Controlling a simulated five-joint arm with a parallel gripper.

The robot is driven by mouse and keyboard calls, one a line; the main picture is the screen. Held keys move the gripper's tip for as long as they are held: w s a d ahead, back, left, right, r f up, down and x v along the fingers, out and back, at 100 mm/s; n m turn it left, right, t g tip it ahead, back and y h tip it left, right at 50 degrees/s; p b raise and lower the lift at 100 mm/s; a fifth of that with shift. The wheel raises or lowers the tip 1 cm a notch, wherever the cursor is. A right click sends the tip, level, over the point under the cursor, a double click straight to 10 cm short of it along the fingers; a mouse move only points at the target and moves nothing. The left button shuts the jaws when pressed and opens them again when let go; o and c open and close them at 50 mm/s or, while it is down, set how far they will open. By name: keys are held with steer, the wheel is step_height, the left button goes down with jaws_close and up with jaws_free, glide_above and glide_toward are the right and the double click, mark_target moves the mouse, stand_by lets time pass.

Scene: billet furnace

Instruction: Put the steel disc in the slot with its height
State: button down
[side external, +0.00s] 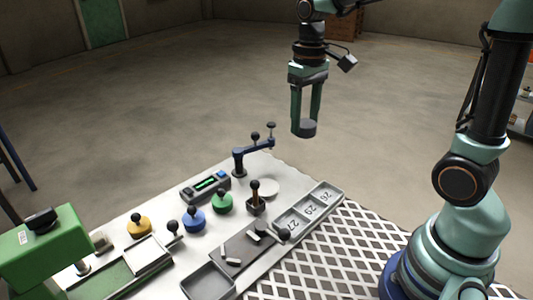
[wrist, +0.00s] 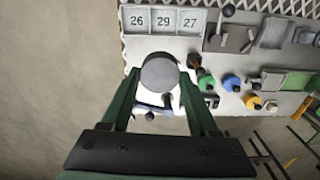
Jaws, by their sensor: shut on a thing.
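My gripper (side external: 306,122) is high above the far end of the bench, shut on the grey steel disc (side external: 304,130). In the wrist view the disc (wrist: 160,72) sits between the two green fingers. The slot tray (side external: 309,211) lies on the bench, with three compartments marked 26, 29 and 27. In the wrist view the slots 26 (wrist: 137,21), 29 (wrist: 164,21) and 27 (wrist: 190,21) are in a row beyond the disc and look empty. A gauge box (side external: 207,186) has a green display, too small to read.
A blue-armed stand (side external: 240,160) rises at the bench's far end, near a pale round plate (side external: 265,188). Green (side external: 222,203), blue (side external: 193,219) and yellow (side external: 139,226) knobs stand nearby. A grey open tray (side external: 208,281) and a green machine (side external: 45,255) are at the front.

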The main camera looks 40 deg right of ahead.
steer(key=s+d+m, duration=0.2)
steer(key=s+d, duration=0.2)
steer(key=d, duration=0.2)
steer(key=f, duration=1.5)
steer(key=shift+s+d+f, duration=0.1)
steer(key=shift+s+f, duration=0.05)
steer(key=shift+s, duration=0.1)
steer(key=shift+f, duration=2.4)
